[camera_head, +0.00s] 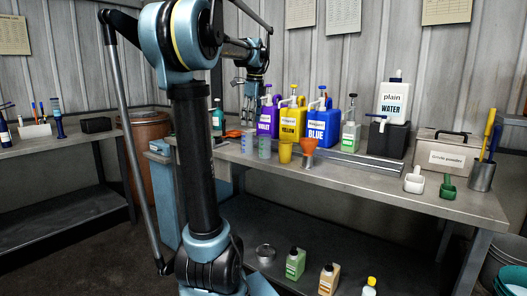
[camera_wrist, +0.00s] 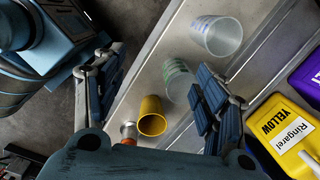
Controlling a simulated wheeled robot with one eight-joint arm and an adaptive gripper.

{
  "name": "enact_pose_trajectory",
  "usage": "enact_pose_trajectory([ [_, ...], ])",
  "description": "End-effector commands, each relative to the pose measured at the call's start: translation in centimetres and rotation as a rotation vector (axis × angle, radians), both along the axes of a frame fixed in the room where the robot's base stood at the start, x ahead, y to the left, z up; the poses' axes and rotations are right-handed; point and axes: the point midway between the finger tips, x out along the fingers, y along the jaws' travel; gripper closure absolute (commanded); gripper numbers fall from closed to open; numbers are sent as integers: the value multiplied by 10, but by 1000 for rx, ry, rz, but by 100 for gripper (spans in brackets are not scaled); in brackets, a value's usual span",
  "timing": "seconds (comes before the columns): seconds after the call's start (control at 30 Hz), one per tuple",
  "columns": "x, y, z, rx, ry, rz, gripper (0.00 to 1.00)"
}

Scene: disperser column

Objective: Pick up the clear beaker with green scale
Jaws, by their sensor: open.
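Purple (camera_head: 268,120), yellow (camera_head: 292,120) and blue (camera_head: 322,124) jugs stand close behind the beakers. A grey box (camera_head: 446,153), scoops and a black bin are further right.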

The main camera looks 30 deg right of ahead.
Motion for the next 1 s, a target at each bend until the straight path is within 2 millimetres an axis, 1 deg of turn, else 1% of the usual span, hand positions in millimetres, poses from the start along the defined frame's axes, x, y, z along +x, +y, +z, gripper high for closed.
enact_pose_trajectory([
  [0.03,1,-20,6,11,3,-78,35],
  [0.1,1,-41,12,25,7,-173,35],
  [0.2,0,-62,18,40,12,-272,35],
  [0.3,-1,-74,20,48,13,-328,35],
  [0.37,0,-77,18,51,14,-342,35],
  [0.47,1,-78,8,52,14,-350,35],
  [0.9,9,-73,-69,51,14,-345,35],
  [1.0,11,-72,-84,51,14,-345,35],
])
